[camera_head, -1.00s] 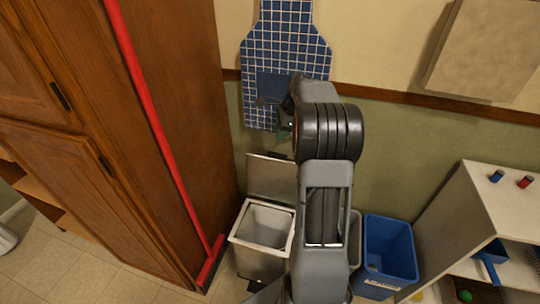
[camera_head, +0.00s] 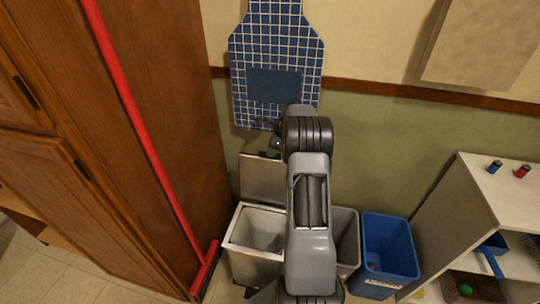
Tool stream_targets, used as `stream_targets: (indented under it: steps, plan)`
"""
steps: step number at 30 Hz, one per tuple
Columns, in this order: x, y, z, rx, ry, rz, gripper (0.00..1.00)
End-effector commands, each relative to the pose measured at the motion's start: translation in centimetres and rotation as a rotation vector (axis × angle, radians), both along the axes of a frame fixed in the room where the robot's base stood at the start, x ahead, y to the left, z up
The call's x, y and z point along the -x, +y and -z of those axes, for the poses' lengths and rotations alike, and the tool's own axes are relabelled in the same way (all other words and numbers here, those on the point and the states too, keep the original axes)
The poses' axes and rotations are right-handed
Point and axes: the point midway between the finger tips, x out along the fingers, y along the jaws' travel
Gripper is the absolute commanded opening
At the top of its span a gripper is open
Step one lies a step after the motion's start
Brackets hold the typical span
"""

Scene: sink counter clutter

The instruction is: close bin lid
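The grey metal bin (camera_head: 235,258) stands on the floor beside the wooden cabinet, and I look down into its open top. Its lid (camera_head: 262,179) stands upright at the back of the bin, near the wall. My arm reaches forward over the bin's right side and hides part of it. My gripper (camera_head: 272,148) is mostly hidden behind my arm's black joint, just above the lid's top edge near its right corner. A dark part with a bit of green shows there. I cannot tell whether it touches the lid or whether the fingers are open.
A blue bin (camera_head: 388,256) and a grey bin (camera_head: 347,238) stand to the right. A red pole with a broad foot (camera_head: 206,268) leans on the cabinet (camera_head: 160,130) at left. A blue checked apron (camera_head: 278,60) hangs behind my arm. A white shelf (camera_head: 505,195) is at far right.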

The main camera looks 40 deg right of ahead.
Motion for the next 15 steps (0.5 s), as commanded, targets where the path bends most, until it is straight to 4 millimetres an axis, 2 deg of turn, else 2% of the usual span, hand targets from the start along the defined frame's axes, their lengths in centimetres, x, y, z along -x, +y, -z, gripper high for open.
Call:
stream_targets:
  steps: [6, 15]
  plan:
    - [-0.6, 0.6, 2.1, 0.0, 0.0, -0.001, 0.35]
    - [-0.8, 0.7, 2.7, 0.001, -0.001, -0.001, 0.35]
